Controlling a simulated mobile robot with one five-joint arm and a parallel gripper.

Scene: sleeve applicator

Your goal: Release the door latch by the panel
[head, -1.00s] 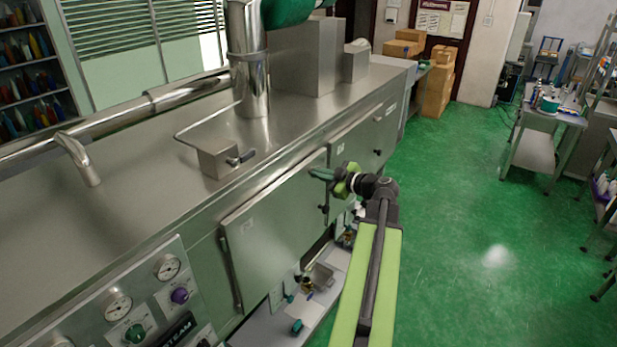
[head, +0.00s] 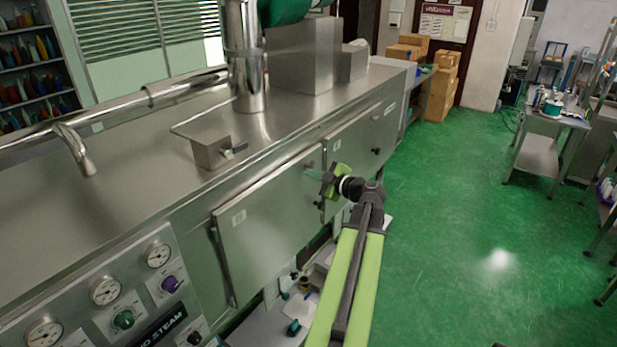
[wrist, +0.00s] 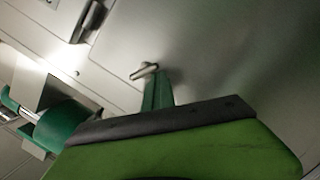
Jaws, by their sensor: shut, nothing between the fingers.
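The steel machine's front has a door (head: 268,212) beside the gauge panel (head: 112,300). A dark upright bar (head: 222,266) runs along the door's panel-side edge. A small dark latch or knob (head: 319,206) sits near the door's other edge. My gripper (head: 319,176) is shut and empty, at the door's upper far corner, just above that knob in the picture. In the wrist view, its green fingers (wrist: 158,92) end at a small pale metal lever (wrist: 145,71) on a grey surface. I cannot tell whether they touch it.
A second door (head: 352,150) with a dark knob (head: 376,151) lies farther along the machine. A low shelf with small items (head: 297,310) is below.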

